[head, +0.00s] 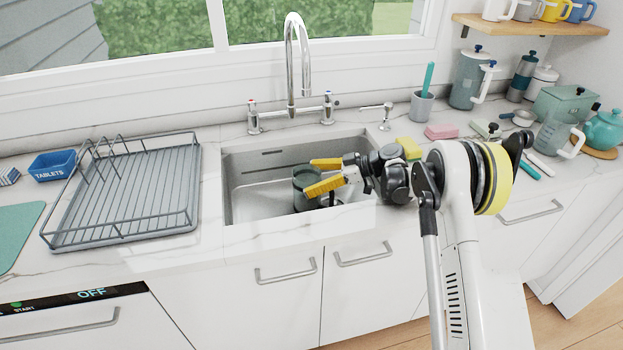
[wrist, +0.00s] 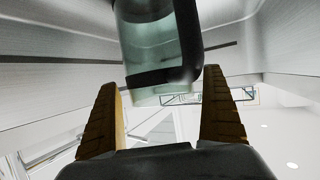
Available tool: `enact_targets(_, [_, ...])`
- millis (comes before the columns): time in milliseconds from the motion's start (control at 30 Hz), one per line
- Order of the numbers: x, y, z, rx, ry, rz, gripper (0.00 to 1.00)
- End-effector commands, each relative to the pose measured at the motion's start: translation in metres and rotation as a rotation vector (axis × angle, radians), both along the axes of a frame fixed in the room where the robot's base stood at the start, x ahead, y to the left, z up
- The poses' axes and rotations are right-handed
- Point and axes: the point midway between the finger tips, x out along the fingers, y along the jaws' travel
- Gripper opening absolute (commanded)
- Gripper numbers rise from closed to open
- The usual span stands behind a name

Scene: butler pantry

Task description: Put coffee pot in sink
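The coffee pot (head: 299,184), a greenish see-through vessel, is inside the sink (head: 250,199) and looks upright. In the wrist view the pot (wrist: 150,50) shows its black handle (wrist: 190,45) facing me. My gripper (head: 313,176) reaches into the sink from the right, its yellow fingers overlapping the pot in the head view. In the wrist view the fingers (wrist: 160,82) are spread wide, with the pot between and beyond their tips and no clear contact. The pot's base is partly hidden, so I cannot tell exactly how it rests on the basin floor.
A tall faucet (head: 292,65) rises behind the sink. A wire dish rack (head: 130,195) stands on the left. A pink sponge (head: 441,132), a grey cup (head: 421,107) and several pots and jugs stand on the right. The sink's left side is free.

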Motion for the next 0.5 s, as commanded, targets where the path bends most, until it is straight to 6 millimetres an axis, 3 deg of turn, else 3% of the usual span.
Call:
enact_targets(200, [0.000,0.000,0.005,0.000,0.000,0.000,0.97])
enact_targets(500, [-0.004,-0.043,0.024,0.000,0.000,-0.003,0.97])
